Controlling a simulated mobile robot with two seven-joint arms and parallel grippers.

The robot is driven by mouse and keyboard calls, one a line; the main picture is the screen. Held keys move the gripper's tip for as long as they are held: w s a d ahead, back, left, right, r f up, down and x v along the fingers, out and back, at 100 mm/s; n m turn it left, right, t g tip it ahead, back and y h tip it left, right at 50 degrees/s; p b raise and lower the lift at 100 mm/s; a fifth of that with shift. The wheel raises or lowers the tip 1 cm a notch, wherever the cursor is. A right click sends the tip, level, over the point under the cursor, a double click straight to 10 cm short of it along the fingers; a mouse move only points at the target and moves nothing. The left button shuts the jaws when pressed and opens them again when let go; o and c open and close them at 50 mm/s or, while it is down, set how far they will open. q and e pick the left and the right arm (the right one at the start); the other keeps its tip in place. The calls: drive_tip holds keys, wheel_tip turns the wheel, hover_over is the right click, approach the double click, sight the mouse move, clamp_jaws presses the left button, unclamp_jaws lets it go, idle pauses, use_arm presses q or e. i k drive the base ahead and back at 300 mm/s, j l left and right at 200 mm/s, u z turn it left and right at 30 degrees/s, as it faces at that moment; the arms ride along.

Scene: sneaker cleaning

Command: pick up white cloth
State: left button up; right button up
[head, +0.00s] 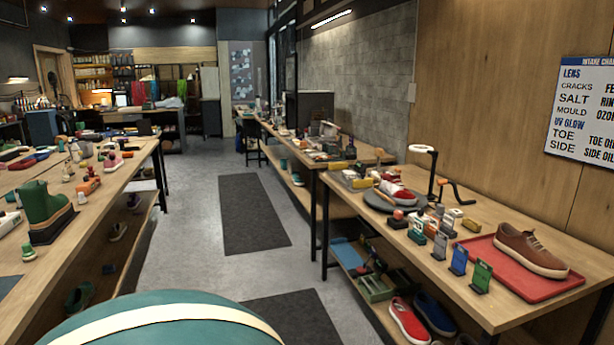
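I cannot make out a white cloth for certain in the head view. A pale, flat item (8,222) lies at the left edge on the left workbench (110,193), too small to identify. Neither of my grippers is in view.
The right workbench (400,248) holds a brown sneaker on a red tray (510,285), a red-and-white shoe (397,190) on a dark round stand, a lamp (431,160) and several small coloured holders. A green boot (45,205) stands on the left workbench. The grey aisle (185,225) between the benches, with dark mats, is clear.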

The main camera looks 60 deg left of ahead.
sight(348, 174)
drive_tip(key=u, duration=1.75)
drive_tip(key=i+j+u, duration=0.25)
drive_tip(key=i, duration=0.3)
drive_tip(key=i+u, duration=0.25)
drive_tip(key=i, duration=1.15)
drive_tip(key=i+j, duration=0.15)
drive_tip(key=i, duration=0.65)
drive_tip(key=i+z, duration=0.4)
drive_tip(key=i+j+z, duration=0.2)
drive_tip(key=z, duration=0.2)
drive_tip(key=i+j+z, duration=0.5)
drive_tip(key=z, duration=0.2)
drive_tip(key=i+j+z, duration=0.15)
drive_tip(key=j+z, duration=0.25)
drive_tip(key=i+j+z, duration=0.1)
drive_tip(key=z, duration=0.25)
drive_tip(key=j, duration=0.1)
